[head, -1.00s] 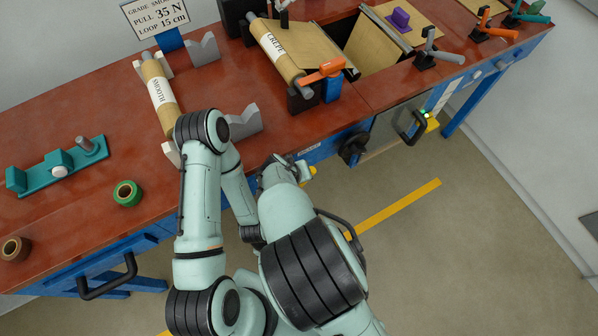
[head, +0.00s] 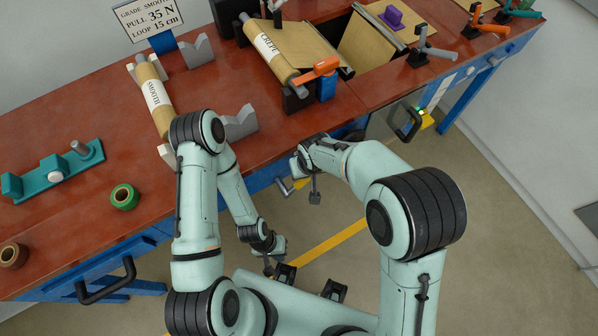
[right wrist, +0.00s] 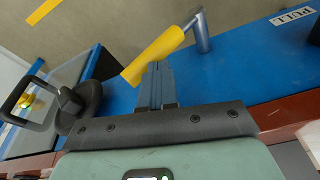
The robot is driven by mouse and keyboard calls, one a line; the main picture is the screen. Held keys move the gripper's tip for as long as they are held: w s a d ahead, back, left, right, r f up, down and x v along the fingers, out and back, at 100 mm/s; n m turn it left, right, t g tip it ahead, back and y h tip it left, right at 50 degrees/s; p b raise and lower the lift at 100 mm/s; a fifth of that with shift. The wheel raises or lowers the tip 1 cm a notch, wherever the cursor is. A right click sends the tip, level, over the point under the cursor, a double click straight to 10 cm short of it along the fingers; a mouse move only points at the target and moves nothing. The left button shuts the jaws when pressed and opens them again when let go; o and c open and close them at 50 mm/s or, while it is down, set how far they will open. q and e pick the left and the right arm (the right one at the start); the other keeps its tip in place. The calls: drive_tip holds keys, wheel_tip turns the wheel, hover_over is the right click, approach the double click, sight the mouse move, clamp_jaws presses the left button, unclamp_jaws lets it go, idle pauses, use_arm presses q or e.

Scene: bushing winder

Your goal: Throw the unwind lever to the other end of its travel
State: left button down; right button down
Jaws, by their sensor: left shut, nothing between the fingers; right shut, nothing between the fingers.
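A lever with a yellow grip (right wrist: 155,52) and a grey metal arm sticks out from the bench's blue front panel. No readable label names it as the unwind lever. In the head view its yellow grip (head: 300,184) shows just below my right wrist. My right gripper (right wrist: 155,68) is shut and empty. Its fingertips overlap the yellow grip in the right wrist view; I cannot tell whether they touch. My left gripper (head: 268,266) is shut and empty, low in front of the bench, away from the lever.
A black round knob (right wrist: 78,98) and a black door handle (head: 406,122) are on the bench front. An orange lever (head: 316,70) stands beside the CREPE roll (head: 268,50). A grey lever (head: 432,50) stands farther right. The floor in front is open.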

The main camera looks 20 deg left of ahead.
drive_tip(key=shift+w+d+f+g+y, duration=0.5)
drive_tip(key=shift+w+d+f+g, duration=0.05)
drive_tip(key=shift+w+f+g, duration=0.05)
drive_tip(key=shift+w+d+f+g+y, duration=0.45)
drive_tip(key=shift+f+g+y, duration=0.15)
drive_tip(key=shift+f+g, duration=0.1)
drive_tip(key=shift+f, duration=0.2)
use_arm(q)
drive_tip(key=shift+s+f+b, duration=0.3)
drive_tip(key=shift+f+b, duration=0.15)
drive_tip(key=shift+f, duration=0.05)
use_arm(e)
drive_tip(key=shift+w+d+f, duration=0.15)
drive_tip(key=shift+w+f, duration=0.15)
drive_tip(key=shift+f, duration=0.15)
drive_tip(key=shift+d+f, duration=0.1)
